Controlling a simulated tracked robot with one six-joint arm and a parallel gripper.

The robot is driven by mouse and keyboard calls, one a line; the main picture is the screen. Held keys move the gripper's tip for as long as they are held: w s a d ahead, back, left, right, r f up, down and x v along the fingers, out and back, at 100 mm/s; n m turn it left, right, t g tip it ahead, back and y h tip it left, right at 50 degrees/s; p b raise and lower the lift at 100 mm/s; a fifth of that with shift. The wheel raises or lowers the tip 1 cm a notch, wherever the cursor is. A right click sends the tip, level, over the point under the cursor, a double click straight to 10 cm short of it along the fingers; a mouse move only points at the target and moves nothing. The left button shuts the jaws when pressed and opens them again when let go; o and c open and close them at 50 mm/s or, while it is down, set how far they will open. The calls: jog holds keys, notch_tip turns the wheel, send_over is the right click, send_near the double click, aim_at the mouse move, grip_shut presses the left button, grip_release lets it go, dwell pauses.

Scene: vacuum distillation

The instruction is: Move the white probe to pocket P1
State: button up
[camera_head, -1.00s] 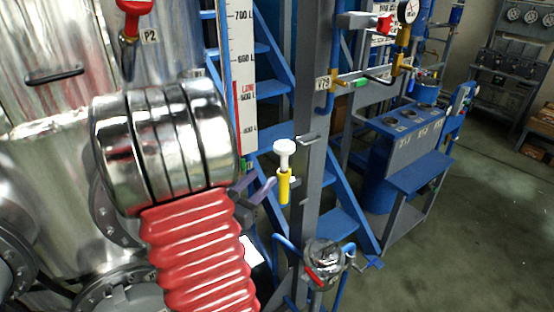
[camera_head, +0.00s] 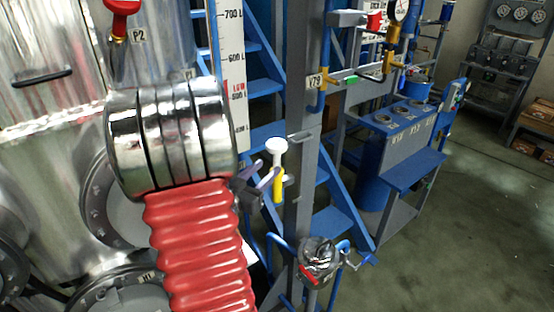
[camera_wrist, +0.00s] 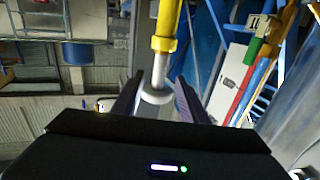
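The white probe (camera_head: 276,147) stands upright with its white cap up, in a yellow holder (camera_head: 279,185) beside the grey post. In the wrist view its pale shaft and round cap (camera_wrist: 157,94) lie between the two purple fingers. My gripper (camera_head: 266,182) is at the probe's left in the head view. In the wrist view my gripper (camera_wrist: 160,96) has its fingers apart on either side of the cap; contact is not clear. A label that seems to read P1 (camera_head: 189,75) is on the metal vessel, mostly behind my arm, and the pocket itself is hidden.
A red-topped probe (camera_head: 121,8) is by the P2 label (camera_head: 138,36). The grey post (camera_head: 303,150), blue stairs (camera_head: 333,220) and level scale (camera_head: 231,75) crowd the area. A valve (camera_head: 318,260) sits below. Open floor (camera_head: 470,230) lies at the right.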

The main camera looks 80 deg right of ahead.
aim_at(273, 146)
jog(key=shift+x, duration=2.4)
grip_shut()
jog(key=shift+r, duration=0.3)
jog(key=shift+r, duration=0.4)
jog(key=shift+r, duration=0.35)
jog(key=shift+r, duration=0.35)
jog(key=shift+r, duration=0.35)
jog(key=shift+r, duration=0.35)
jog(key=shift+r, duration=0.8)
